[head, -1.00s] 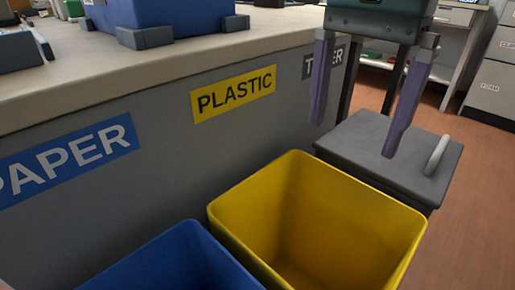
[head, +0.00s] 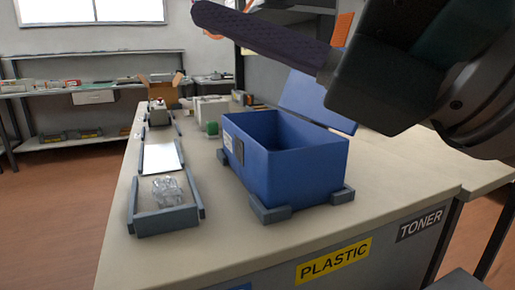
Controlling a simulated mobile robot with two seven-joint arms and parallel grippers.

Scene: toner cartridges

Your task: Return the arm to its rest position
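My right arm comes in from the upper right, close to the camera. Its gripper (head: 262,36) points left, above and in front of the blue box. One dark purple finger shows side-on; the other cannot be made out, so its opening cannot be told. Nothing is clearly seen held in it. My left gripper is not in view.
An open blue box (head: 305,165) with its lid (head: 318,100) raised sits between grey corner blocks on the counter (head: 215,240). A grey tray (head: 166,222) holding a clear crumpled item (head: 167,190) is at left. A PLASTIC label (head: 333,261) and TONER label (head: 419,224) mark the counter front.

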